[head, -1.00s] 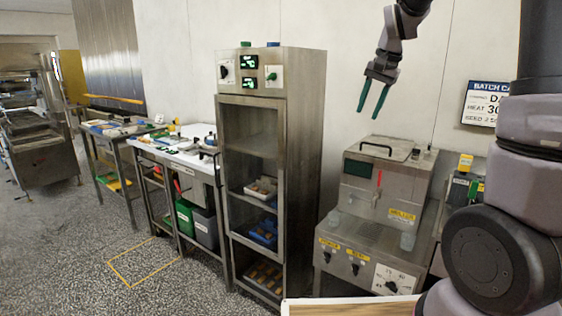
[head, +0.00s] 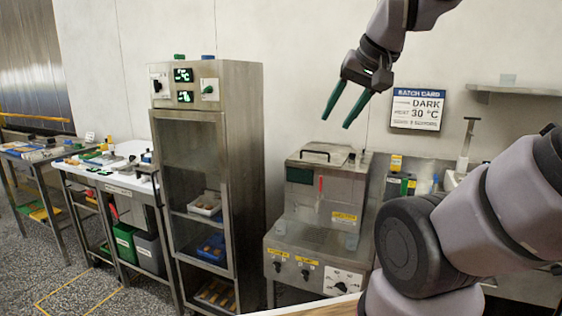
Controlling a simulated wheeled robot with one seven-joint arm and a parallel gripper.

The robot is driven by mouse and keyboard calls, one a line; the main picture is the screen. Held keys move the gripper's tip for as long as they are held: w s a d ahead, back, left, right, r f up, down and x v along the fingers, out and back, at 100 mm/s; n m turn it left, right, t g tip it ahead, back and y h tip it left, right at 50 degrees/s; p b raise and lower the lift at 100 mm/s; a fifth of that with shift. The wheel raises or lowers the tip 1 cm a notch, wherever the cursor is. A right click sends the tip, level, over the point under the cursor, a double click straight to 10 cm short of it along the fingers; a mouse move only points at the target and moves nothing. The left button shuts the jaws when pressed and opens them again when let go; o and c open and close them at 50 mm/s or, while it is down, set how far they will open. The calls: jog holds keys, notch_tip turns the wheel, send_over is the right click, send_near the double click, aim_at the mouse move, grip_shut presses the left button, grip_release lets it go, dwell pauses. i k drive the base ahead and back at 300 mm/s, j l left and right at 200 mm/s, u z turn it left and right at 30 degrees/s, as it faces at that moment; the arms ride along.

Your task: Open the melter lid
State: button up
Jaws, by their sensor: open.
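The melter (head: 317,203) is a steel box on a steel base to the right of the tall cabinet in the head view. Its lid (head: 336,158) lies flat and closed on top, with a dark bar handle (head: 315,153) near the left part of the lid. A yellow label and a red mark show on its front. My gripper (head: 338,112) has two green fingers, spread apart and empty, pointing down and left. It hangs above the lid in the picture and touches nothing. The exact gap to the handle cannot be told.
A tall steel cabinet (head: 244,150) with shelves stands left of the melter. Worktables (head: 112,184) with loose items are farther left. A batch card (head: 417,110) hangs on the wall. Bottles and boxes (head: 398,185) stand right of the melter. My arm covers the right side.

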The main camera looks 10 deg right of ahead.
aim_at(322, 149)
jog(key=i, duration=0.5)
jog(key=i+j, duration=0.15)
jog(key=i, duration=0.4)
jog(key=l+z, duration=0.05)
